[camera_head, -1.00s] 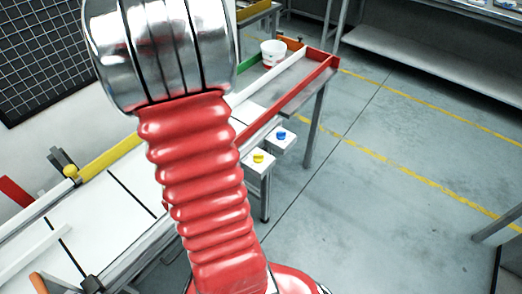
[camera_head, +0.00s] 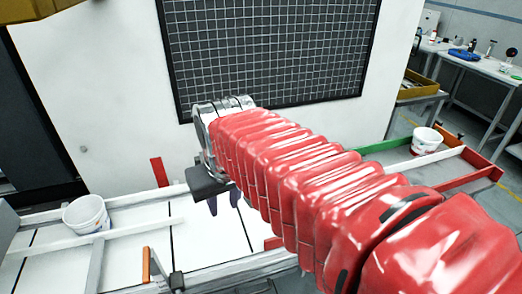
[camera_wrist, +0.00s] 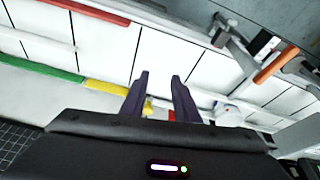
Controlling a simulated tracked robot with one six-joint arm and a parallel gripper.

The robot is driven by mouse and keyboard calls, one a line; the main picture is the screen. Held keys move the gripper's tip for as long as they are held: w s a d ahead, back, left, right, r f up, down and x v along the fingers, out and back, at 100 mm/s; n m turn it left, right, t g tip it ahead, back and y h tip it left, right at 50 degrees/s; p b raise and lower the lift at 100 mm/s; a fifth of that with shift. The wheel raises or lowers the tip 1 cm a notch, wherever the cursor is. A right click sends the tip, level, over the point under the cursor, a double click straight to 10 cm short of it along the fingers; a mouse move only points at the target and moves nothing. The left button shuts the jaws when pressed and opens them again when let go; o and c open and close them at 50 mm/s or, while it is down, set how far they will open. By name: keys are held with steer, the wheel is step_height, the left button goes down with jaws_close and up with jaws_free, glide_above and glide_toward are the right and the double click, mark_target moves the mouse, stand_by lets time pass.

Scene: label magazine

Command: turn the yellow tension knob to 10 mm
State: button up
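My gripper (camera_head: 224,203) points down over the white conveyor belt (camera_head: 200,240) in the head view. Its two dark fingers are apart with nothing held; they also show in the wrist view (camera_wrist: 159,76). A small yellow piece, apparently the yellow tension knob (camera_wrist: 148,107), shows between the fingers in the wrist view, largely hidden behind the gripper body. A yellow guide bar (camera_wrist: 105,87) lies beside it. In the head view my arm hides the knob and this bar. No scale or millimetre reading is legible.
A white bucket (camera_head: 86,213) stands at the left of the conveyor. An orange handle (camera_head: 146,265) sits on the front rail. A red upright piece (camera_head: 159,172) stands at the back rail. Another white bucket (camera_head: 426,140) is in the tray at the right. A dark grid panel (camera_head: 270,50) hangs behind.

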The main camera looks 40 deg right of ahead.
steer(key=s+a+f+n+t+y, duration=0.1)
steer(key=s+a+n+t, duration=0.1)
steer(key=a, duration=0.6)
steer(key=shift+s+a+f+n, duration=0.25)
steer(key=shift+s+a+n, duration=0.05)
steer(key=shift+s, duration=0.6)
steer(key=shift+d, duration=0.1)
